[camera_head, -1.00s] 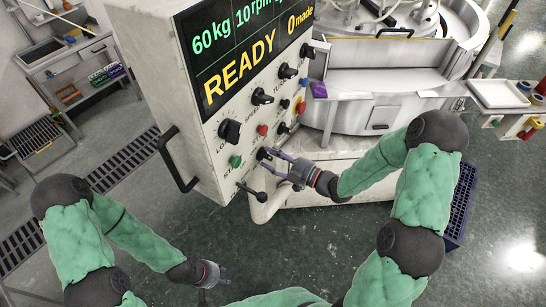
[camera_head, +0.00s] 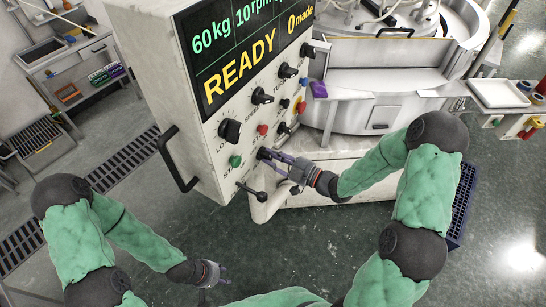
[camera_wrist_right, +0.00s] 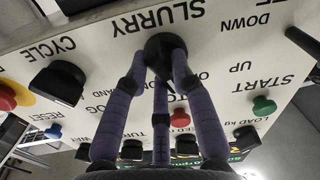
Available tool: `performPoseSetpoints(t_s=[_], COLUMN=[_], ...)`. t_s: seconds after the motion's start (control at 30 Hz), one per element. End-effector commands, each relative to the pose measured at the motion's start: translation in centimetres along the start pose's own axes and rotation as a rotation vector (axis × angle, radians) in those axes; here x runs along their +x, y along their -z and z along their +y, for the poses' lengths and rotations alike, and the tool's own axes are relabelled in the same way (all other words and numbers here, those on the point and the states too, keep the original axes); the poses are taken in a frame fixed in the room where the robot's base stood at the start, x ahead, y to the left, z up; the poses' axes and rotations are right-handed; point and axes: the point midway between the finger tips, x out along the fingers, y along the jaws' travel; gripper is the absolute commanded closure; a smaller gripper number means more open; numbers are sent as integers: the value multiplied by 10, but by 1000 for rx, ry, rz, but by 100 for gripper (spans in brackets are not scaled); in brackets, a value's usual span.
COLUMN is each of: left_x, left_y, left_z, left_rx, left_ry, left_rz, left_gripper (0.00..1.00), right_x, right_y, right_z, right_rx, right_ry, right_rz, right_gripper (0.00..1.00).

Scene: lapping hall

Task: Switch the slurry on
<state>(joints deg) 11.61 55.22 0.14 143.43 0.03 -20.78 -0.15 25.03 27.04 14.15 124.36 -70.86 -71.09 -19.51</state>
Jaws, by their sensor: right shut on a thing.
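The slurry knob (camera_wrist_right: 163,48) is a black round knob on the pale control panel, beside the upside-down word SLURRY in the right wrist view. My right gripper (camera_wrist_right: 165,62) has its purple fingers shut around this knob. The fingers hide much of it and part of the lettering around it, so I cannot tell its setting. In the head view my right gripper (camera_head: 270,156) reaches the lower right part of the panel (camera_head: 213,168), and the fingers cover the knob. My left gripper (camera_head: 222,272) is open and empty, low over the floor, away from the panel.
The panel's display (camera_head: 245,55) reads READY, 60kg, 10rpm and 0made. Several other knobs and buttons sit close by, including a green start button (camera_head: 235,161) and a black lever (camera_head: 252,192). A black handle (camera_head: 177,160) sticks out at left. The lapping machine (camera_head: 375,90) stands behind.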

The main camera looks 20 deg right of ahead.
Motion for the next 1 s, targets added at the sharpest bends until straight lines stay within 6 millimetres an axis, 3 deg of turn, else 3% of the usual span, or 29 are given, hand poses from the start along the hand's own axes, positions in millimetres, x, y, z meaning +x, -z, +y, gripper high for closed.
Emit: performPoseSetpoints(t_s=[0.6, 1.0], left_x=[-11, -19], left_y=[0, -1], left_z=[4, 7], left_rx=[0, 0], left_ry=[0, 0], left_rz=[0, 0], left_gripper=[60, 60], right_x=[0, 0], right_y=[-2, -3], right_z=[-2, -3], right_rx=[564, 804], right_ry=[-1, 0], right_rz=[-1, -1], right_gripper=[100, 100])
